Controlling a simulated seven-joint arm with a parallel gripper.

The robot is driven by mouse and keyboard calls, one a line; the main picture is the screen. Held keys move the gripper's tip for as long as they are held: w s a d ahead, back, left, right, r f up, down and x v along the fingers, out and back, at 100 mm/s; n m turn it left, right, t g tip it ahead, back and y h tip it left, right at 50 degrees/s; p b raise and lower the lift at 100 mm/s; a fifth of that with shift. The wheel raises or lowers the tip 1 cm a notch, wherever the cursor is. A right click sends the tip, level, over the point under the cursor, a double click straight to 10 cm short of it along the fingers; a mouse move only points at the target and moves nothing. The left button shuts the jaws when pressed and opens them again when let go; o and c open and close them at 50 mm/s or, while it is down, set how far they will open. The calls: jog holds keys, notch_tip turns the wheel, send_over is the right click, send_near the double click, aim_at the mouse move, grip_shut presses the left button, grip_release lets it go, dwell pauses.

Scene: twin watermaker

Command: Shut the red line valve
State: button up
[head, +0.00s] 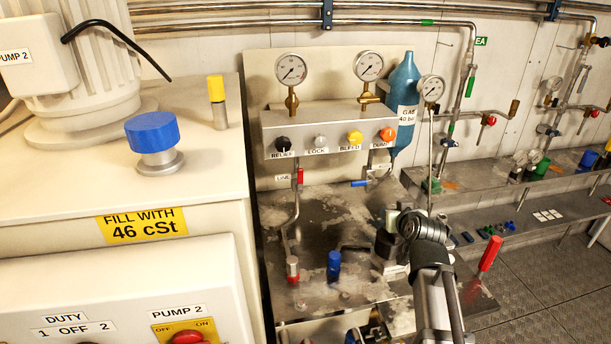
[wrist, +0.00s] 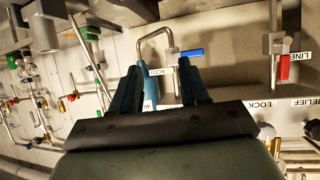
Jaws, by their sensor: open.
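The red line valve handle (head: 300,176) sits on a thin vertical pipe below the gauge panel, beside a LINE label. It points along the pipe. In the wrist view, which is upside down, the red handle (wrist: 284,67) is at the far right, outside my fingers. My gripper (wrist: 157,72) is open and empty, its two blue fingers apart. A blue valve handle (wrist: 192,53), labelled ACCU, shows just past the right fingertip; I cannot tell whether they touch. In the head view my arm stands right of the red handle, and my fingertips cannot be made out.
The blue handle (head: 360,183) lies crosswise to its pipe, right of the red one. The gauge panel (head: 330,128) with several knobs overhangs both. A white cabinet (head: 215,235) flanks the left.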

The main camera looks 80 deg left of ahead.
aim_at(301, 175)
jog(key=s+a+r+n+g, duration=0.1)
jog(key=s+a+r, duration=0.15)
jog(key=s, duration=0.45)
jog(key=s+a+r+g+y, duration=0.1)
jog(key=s+a+r, duration=0.15)
jog(key=s, duration=0.45)
jog(key=s+a+r+n+g, duration=0.1)
jog(key=s+a+r, duration=0.15)
jog(key=s, duration=0.55)
jog(key=x, duration=1.3)
jog(key=shift+w+r, duration=0.3)
jog(key=shift+w, duration=0.05)
jog(key=shift+c, duration=0.3)
grip_shut()
